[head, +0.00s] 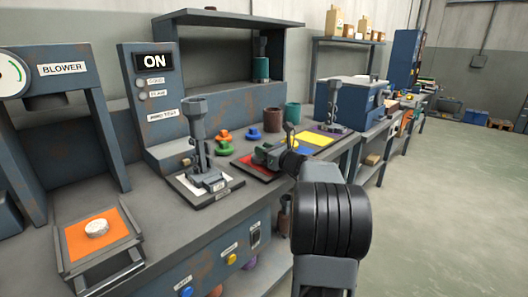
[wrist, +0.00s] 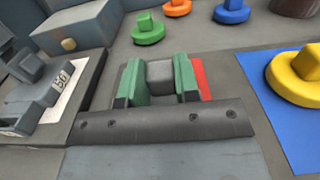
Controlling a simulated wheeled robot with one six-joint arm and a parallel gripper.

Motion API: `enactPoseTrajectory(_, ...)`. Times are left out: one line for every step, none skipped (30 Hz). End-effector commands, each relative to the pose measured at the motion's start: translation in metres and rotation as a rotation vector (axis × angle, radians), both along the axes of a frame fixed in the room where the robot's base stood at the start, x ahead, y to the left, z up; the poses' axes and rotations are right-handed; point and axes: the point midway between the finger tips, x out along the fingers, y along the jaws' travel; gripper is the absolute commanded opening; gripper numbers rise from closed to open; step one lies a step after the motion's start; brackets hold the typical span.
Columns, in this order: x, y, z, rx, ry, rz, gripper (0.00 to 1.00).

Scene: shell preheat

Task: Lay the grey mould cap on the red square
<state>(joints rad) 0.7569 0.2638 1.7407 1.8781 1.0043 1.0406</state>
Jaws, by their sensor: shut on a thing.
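My gripper (wrist: 160,82), with green fingers, is shut on the grey knob (wrist: 161,75) of the grey mould cap. The rest of the cap is hidden below the fingers and wrist in the wrist view. The red square (wrist: 203,78) shows as a strip just right of the fingers. In the head view my gripper (head: 270,155) is low over the red square (head: 248,168), whose near left part is visible. I cannot tell whether the cap touches it.
Left stands a press on a white-topped plate (wrist: 72,92). Right is a blue square (wrist: 285,112) with a yellow cap (wrist: 298,72). Behind are green (wrist: 148,30), orange (wrist: 177,7) and blue (wrist: 231,10) caps. An orange tray (head: 92,235) is at front left.

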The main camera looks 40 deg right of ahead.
Motion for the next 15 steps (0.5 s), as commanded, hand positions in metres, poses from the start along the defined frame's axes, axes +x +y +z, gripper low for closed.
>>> enactPoseTrajectory(0.000,0.000,-0.008,0.004,0.009,0.001,0.06)
enactPoseTrajectory(0.000,0.000,-0.009,0.004,0.009,0.001,0.06)
enactPoseTrajectory(0.000,0.000,-0.011,0.004,0.010,0.001,0.06)
enactPoseTrajectory(0.000,0.000,-0.012,0.004,0.011,0.001,0.06)
enactPoseTrajectory(0.000,0.000,-0.014,0.005,0.012,0.001,0.06)
enactPoseTrajectory(0.000,0.000,-0.015,0.006,0.014,0.001,0.06)
enactPoseTrajectory(0.000,0.000,-0.016,0.006,0.015,0.001,0.06)
enactPoseTrajectory(0.000,0.000,-0.016,0.006,0.016,0.001,0.06)
enactPoseTrajectory(0.000,0.000,-0.016,0.007,0.018,0.001,0.30)
enactPoseTrajectory(0.000,0.000,-0.017,0.007,0.019,0.001,0.33)
enactPoseTrajectory(0.000,0.000,-0.017,0.007,0.019,0.001,0.36)
enactPoseTrajectory(0.000,0.000,-0.017,0.007,0.019,0.001,0.40)
enactPoseTrajectory(0.000,0.000,-0.018,0.007,0.019,0.001,0.42)
enactPoseTrajectory(0.000,0.000,-0.018,0.005,0.020,0.001,0.45)
enactPoseTrajectory(0.000,0.000,-0.018,0.005,0.020,0.001,0.49)
